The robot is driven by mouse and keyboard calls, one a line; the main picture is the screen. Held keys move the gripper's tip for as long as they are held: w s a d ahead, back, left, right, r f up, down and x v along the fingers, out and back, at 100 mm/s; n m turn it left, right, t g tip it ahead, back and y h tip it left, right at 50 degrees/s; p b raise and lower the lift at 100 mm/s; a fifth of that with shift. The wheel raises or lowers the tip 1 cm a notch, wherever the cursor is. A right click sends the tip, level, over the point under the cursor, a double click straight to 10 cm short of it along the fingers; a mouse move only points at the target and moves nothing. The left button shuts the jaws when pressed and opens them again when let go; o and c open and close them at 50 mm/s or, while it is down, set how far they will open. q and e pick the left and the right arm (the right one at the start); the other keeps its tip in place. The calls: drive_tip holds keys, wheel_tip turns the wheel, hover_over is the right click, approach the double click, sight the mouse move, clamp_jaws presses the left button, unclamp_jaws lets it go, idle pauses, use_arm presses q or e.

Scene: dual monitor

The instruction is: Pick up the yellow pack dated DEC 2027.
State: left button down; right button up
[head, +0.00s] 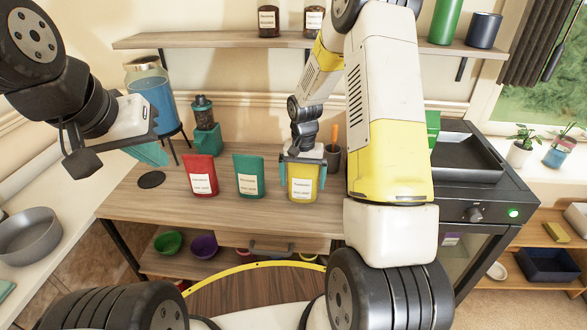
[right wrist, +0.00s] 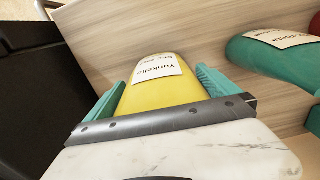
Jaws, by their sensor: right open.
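The yellow pack (head: 302,186) stands upright on the wooden counter, the rightmost of three packs. Its white label faces me; the date is too small to read. My right gripper (head: 303,171) is open above it, its teal fingers on either side of the pack's upper part. In the right wrist view the yellow pack (right wrist: 160,88) lies between the two fingers (right wrist: 165,95); I cannot tell if either touches it. A red pack (head: 202,178) and a green pack (head: 250,177) stand to the left. My left gripper (head: 150,152) hangs empty at the left; its finger gap is unclear.
A teal grinder (head: 205,128) and a blue-filled dispenser (head: 152,95) stand at the back left. A dark cup (head: 333,155) is just behind the yellow pack. A black oven (head: 480,190) bounds the right side. A shelf (head: 220,40) runs above. The counter's front strip is clear.

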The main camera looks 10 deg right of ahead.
drive_tip(key=c, duration=1.2)
drive_tip(key=shift+o, duration=0.2)
drive_tip(key=shift+r, duration=0.15)
